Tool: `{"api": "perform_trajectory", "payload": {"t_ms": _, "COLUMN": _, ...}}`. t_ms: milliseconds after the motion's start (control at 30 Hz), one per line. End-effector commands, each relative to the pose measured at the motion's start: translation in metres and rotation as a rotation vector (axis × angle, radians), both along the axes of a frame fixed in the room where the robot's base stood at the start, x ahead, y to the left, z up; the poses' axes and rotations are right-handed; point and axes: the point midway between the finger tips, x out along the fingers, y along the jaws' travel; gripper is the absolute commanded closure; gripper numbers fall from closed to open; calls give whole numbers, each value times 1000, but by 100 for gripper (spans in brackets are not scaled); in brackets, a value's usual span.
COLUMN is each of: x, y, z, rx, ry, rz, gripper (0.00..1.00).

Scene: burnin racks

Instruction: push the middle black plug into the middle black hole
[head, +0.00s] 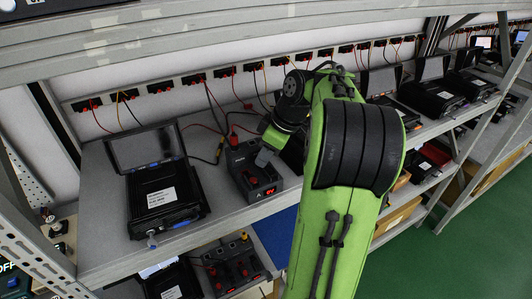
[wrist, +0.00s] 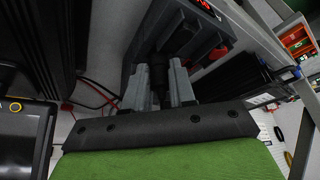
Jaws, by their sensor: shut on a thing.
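My gripper (wrist: 160,84) is shut on a black plug (wrist: 159,66), with one grey finger on each side of it. In the head view my gripper (head: 264,157) is at the right side of a dark box (head: 241,158) with a red-lit display. In the wrist view the plug lies close against the dark face of the same box (wrist: 205,38). I cannot tell whether its tip is in a hole. The middle black hole does not show clearly; the plug and fingers cover that part.
A black device with a raised screen (head: 145,150) stands left of the box on the grey shelf (head: 105,232). Loose red and black cables (wrist: 98,92) run beside the gripper. A row of wall sockets (head: 195,78) lies behind. More equipment (head: 235,265) fills the lower shelf.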

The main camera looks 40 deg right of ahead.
Motion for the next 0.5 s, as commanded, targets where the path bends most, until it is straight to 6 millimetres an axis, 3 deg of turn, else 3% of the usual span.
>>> {"api": "perform_trajectory", "payload": {"t_ms": 67, "x": 0, "y": 0, "z": -3, "rx": 0, "ry": 0, "rz": 1, "gripper": 95}}
{"api": "perform_trajectory", "payload": {"t_ms": 100, "x": 0, "y": 0, "z": -3, "rx": 0, "ry": 0, "rz": 1, "gripper": 72}}
{"api": "perform_trajectory", "payload": {"t_ms": 267, "x": 0, "y": 0, "z": -2, "rx": 1, "ry": 2, "rz": 1, "gripper": 48}}
{"api": "perform_trajectory", "payload": {"t_ms": 500, "x": 0, "y": -1, "z": -2, "rx": 0, "ry": 0, "rz": -2, "gripper": 45}}
